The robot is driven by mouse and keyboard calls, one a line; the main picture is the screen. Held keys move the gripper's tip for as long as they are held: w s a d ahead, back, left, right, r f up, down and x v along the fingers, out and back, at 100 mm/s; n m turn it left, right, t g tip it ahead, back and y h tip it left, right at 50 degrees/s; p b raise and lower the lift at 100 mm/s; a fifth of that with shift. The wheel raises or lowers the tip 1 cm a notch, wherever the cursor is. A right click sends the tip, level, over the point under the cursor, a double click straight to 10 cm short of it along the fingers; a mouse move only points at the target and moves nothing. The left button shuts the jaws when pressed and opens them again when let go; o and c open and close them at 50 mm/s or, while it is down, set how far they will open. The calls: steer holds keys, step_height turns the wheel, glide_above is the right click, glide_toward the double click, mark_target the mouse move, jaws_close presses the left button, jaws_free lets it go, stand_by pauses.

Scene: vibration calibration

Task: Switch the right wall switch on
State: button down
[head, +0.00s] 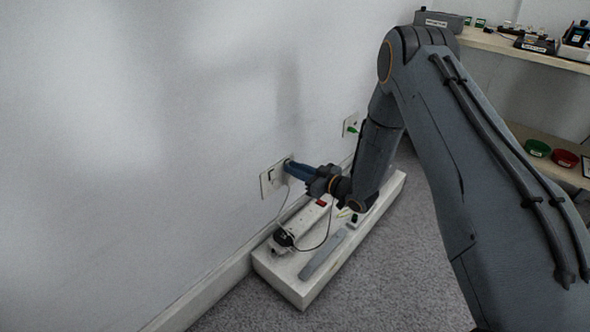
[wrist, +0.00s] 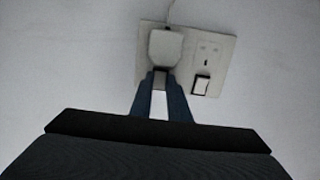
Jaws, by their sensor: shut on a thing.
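The wall plate (head: 267,183) is on the white wall and also shows in the wrist view (wrist: 222,62). In the wrist view, a white plug (wrist: 165,46) with a thin cord fills one socket; the other socket is empty, with a white rocker switch (wrist: 202,85) near it. My gripper (head: 291,166) reaches the plate with blue fingers (wrist: 161,82). They are closed around a small grey piece (wrist: 160,78) beside the plug, seemingly the right wall switch. Its on or off position cannot be told. In the head view my fingers hide that side of the plate.
Below, a white block (head: 300,287) on the carpet carries a power strip (head: 300,222), a black plug (head: 284,237) and a grey bar (head: 324,256). A second plate with a green plug (head: 352,129) is farther along the wall. Shelves (head: 530,52) stand at right.

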steer(key=c, duration=1.7)
jaws_free()
steer(key=p+v, duration=0.2)
steer(key=v, duration=0.5)
steer(key=shift+s+d, duration=0.3)
